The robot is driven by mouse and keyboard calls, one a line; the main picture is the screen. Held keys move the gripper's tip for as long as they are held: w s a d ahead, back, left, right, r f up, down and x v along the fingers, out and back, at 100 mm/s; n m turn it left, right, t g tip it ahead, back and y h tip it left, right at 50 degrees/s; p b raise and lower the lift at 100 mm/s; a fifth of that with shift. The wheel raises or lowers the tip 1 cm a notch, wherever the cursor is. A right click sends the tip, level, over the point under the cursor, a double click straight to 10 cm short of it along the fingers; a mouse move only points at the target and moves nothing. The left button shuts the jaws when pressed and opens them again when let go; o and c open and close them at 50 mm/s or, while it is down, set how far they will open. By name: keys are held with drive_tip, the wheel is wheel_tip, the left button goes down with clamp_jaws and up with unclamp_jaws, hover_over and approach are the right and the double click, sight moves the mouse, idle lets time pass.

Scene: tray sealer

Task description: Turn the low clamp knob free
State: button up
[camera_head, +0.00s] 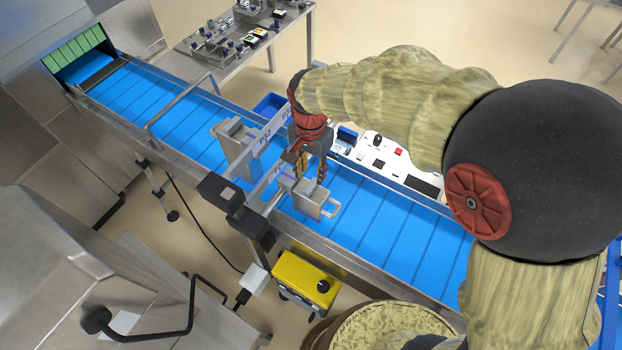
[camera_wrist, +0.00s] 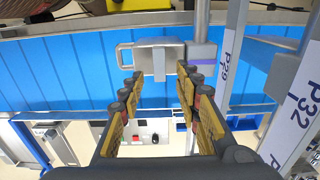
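My gripper (camera_head: 311,174) points down over the blue conveyor, its fingers apart. In the wrist view my gripper (camera_wrist: 160,85) is open, with nothing between its yellow-padded fingers. A grey block (camera_head: 312,199) with a looped metal handle (camera_head: 331,208) is just below and beside the fingertips in the head view. In the wrist view the block (camera_wrist: 160,53) and handle (camera_wrist: 124,56) lie beyond the fingertips; contact cannot be told. A metal rod (camera_wrist: 202,22) with a purple-grey collar (camera_wrist: 201,52) stands beside the block. I cannot single out the low clamp knob with certainty.
The blue conveyor (camera_head: 375,215) has metal side rails. A second grey block (camera_head: 234,150), bars labelled P29 (camera_wrist: 228,60) and P32 (camera_wrist: 298,105), and black clamp bodies (camera_head: 222,194) crowd the left side. A yellow box (camera_head: 305,280) with a black knob sits in front.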

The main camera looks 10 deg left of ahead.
sight(311, 185)
drive_tip(key=shift+f+p, duration=0.3)
drive_tip(key=shift+f, duration=2.85)
drive_tip(key=shift+c, duration=1.1)
clamp_jaws()
